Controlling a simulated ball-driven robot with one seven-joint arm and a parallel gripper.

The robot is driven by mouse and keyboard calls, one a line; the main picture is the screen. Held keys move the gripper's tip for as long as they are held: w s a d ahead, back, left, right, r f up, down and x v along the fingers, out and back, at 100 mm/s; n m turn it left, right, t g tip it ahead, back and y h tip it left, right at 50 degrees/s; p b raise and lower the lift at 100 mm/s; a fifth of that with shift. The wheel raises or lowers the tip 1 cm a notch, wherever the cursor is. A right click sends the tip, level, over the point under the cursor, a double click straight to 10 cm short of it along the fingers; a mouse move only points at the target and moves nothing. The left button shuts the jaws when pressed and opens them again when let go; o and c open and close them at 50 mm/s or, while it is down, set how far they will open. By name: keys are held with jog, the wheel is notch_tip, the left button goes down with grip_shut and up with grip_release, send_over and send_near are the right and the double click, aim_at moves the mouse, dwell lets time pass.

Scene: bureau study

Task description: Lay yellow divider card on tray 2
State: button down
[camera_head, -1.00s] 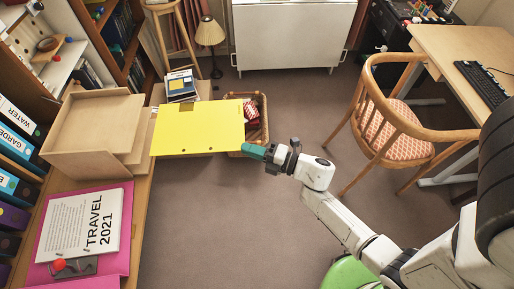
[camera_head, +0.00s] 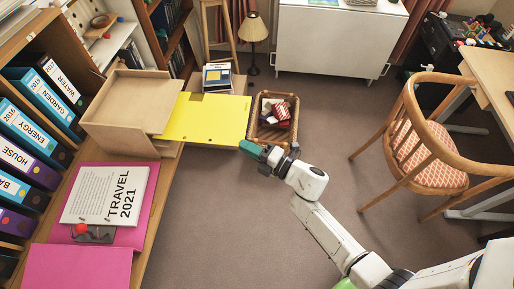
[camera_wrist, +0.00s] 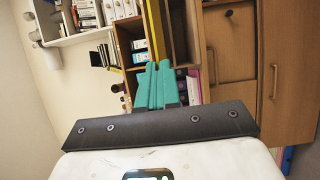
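The yellow divider card (camera_head: 208,118) is a flat sheet held out level in the head view. My gripper (camera_head: 252,150) is shut on its near right corner. In the wrist view the teal fingers (camera_wrist: 155,87) are closed together on the card (camera_wrist: 154,28), which shows as a thin edge. A stack of light wooden letter trays (camera_head: 128,102) stands on the left shelf top. The card's left edge reaches the open right side of the stack; whether it is inside a tray or above one I cannot tell. No tray numbers are readable.
Books (camera_head: 217,77) lie behind the card. A wicker basket (camera_head: 273,137) stands to its right. The floor between shelf and chair (camera_head: 430,150) is clear.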

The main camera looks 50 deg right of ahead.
jog(key=w+a+f+b, duration=0.1)
jog(key=w+a+b, duration=0.7)
jog(key=w+a, duration=0.3)
jog(key=w, duration=0.4)
jog(key=shift+w+a, duration=0.15)
jog(key=shift+w, duration=0.15)
dwell(0.6)
jog(key=c, duration=1.4)
grip_release()
jog(key=o, duration=0.6)
